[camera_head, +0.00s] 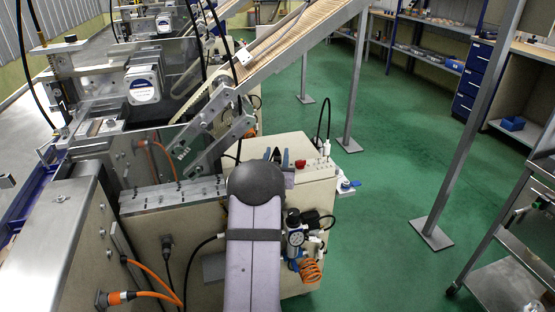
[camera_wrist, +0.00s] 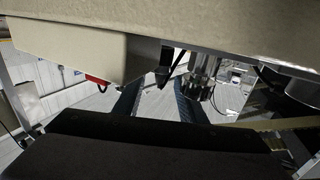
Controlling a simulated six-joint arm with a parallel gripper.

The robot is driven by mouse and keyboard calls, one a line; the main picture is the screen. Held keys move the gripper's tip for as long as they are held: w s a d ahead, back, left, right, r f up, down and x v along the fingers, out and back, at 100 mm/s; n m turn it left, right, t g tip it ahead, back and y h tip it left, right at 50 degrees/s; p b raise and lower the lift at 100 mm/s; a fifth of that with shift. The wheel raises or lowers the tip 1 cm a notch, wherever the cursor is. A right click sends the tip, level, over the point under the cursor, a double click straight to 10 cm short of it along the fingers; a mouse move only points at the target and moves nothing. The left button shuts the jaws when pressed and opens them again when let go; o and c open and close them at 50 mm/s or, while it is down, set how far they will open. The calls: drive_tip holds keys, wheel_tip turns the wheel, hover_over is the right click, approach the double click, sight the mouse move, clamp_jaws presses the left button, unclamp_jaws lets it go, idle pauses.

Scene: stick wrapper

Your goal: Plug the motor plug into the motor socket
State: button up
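My gripper (camera_wrist: 157,84) shows in the wrist view as two dark blue fingers, apart, with nothing held between them. In the head view my arm mostly hides it. An orange-bodied plug (camera_head: 117,297) on an orange cable sits against the side of the left machine at the bottom left. A black plug (camera_head: 167,242) with a dark cable is on the beige panel to its right. I cannot tell which plug or socket is the motor's. A ribbed metal cylinder (camera_wrist: 204,70) shows beside the right finger in the wrist view; I cannot tell what it is.
A beige housing (camera_wrist: 150,30) fills the top of the wrist view, close to the fingers, with a red part (camera_wrist: 97,80). In the head view, a blue-black air regulator (camera_head: 296,236) with an orange coil is right of my arm. An inclined conveyor (camera_head: 290,40) rises behind.

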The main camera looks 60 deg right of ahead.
drive_tip(key=shift+x, duration=1.2)
clamp_jaws()
drive_tip(key=shift+r, duration=0.15)
